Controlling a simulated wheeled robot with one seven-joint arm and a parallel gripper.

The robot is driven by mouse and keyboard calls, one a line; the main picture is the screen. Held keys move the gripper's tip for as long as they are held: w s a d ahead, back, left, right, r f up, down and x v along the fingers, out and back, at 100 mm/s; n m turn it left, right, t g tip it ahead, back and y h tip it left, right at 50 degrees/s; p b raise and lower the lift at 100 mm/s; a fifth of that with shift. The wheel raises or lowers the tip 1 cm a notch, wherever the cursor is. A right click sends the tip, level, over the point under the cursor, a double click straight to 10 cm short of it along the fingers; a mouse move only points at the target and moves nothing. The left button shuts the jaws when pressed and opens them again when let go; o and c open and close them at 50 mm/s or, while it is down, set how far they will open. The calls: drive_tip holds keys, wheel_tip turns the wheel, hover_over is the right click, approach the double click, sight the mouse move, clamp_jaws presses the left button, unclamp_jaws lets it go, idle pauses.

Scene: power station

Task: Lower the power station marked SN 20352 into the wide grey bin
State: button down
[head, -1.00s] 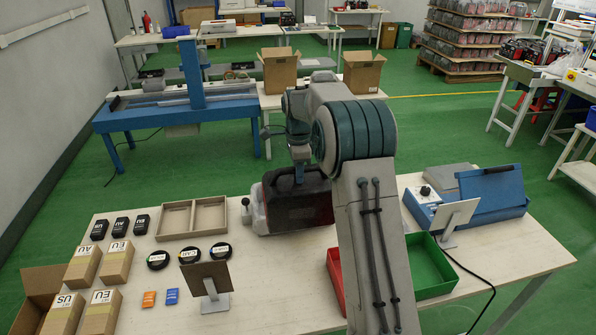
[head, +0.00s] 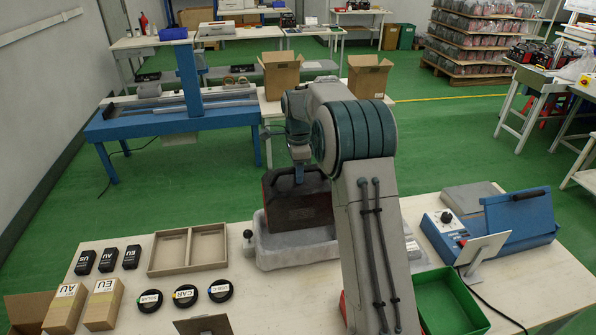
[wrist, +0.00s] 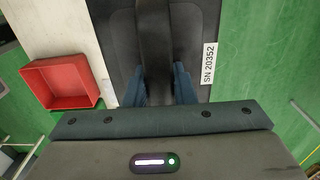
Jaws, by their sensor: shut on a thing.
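The dark grey and red power station (head: 297,205) hangs upright by its top handle from my gripper (head: 299,172). In the wrist view my gripper (wrist: 159,88) is shut on the station's dark handle (wrist: 155,35). A white label reading SN 20352 (wrist: 209,63) is on the station's top. The wide grey bin (head: 290,254) is on the table directly below and in front of the station in the head view. The station's lower edge shows above the bin's front wall. I cannot tell whether it has entered the bin. My arm hides the bin's right part.
A divided cardboard tray (head: 188,250) is left of the bin. A green tray (head: 448,302) is to the right, and a red tray (wrist: 68,82) shows in the wrist view. A dark-knobbed post (head: 248,240) stands close to the bin's left side.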

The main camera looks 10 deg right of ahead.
drive_tip(key=shift+a+f+b, duration=0.1)
drive_tip(key=shift+f+b, duration=4.05)
drive_tip(key=shift+f, duration=1.85)
drive_tip(key=c, duration=1.1)
unclamp_jaws()
drive_tip(key=shift+s, duration=0.1)
drive_tip(key=shift+s+f, duration=0.1)
drive_tip(key=shift+f, duration=0.2)
wheel_tip(320, 180, up, 13)
drive_tip(key=p, duration=0.9)
drive_tip(key=shift+r, duration=0.1)
wheel_tip(320, 180, up, 8)
drive_tip(key=p, duration=0.3)
drive_tip(key=shift+p, duration=0.3)
drive_tip(key=shift+r, duration=0.55)
